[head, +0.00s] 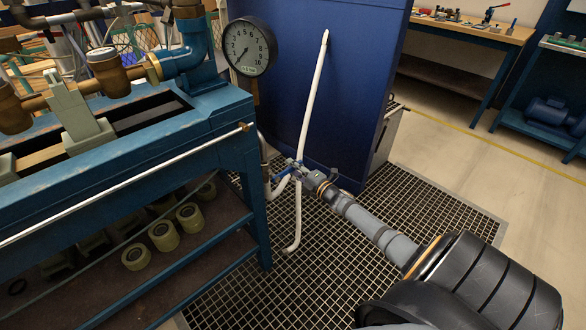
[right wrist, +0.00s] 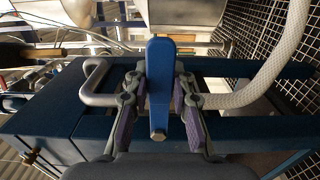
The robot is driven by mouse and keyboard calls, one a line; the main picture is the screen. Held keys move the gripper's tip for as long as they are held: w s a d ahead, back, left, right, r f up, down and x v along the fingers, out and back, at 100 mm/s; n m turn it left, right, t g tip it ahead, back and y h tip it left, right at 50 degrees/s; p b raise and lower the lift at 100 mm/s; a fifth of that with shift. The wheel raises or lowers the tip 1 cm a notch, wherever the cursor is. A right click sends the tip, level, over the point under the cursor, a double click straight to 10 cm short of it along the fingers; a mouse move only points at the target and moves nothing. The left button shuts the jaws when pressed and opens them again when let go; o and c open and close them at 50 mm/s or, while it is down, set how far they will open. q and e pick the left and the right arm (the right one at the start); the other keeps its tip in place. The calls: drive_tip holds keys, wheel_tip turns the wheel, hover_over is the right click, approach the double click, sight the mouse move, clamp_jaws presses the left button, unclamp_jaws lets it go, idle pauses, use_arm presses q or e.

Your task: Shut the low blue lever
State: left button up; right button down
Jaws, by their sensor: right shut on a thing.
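The low blue lever (right wrist: 159,75) stands in the middle of the right wrist view, a flat blue bar with a bolt at its lower end. My right gripper (right wrist: 160,98) has its two padded fingers on either side of it, shut on it. In the head view my right gripper (head: 300,173) reaches down to the low pipework beside the bench, and only a small blue part of the lever (head: 290,163) shows there. The fingers and pipes partly hide the valve body. My left gripper is not in view.
The blue bench (head: 200,125) with pipes and a pressure gauge (head: 250,47) stands at the left. A white hose (head: 314,90) runs down the blue cabinet (head: 358,70) to the valve. In the right wrist view a bent grey pipe (right wrist: 92,80) lies left of the lever. Floor grating (head: 400,200) surrounds my arm.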

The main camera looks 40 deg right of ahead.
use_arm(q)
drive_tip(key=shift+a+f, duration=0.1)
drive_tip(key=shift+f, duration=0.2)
use_arm(e)
drive_tip(key=c, duration=1.1)
unclamp_jaws()
drive_tip(key=shift+r, duration=0.1)
drive_tip(key=s, duration=0.8)
drive_tip(key=s+d, duration=0.1)
drive_tip(key=s, duration=0.3)
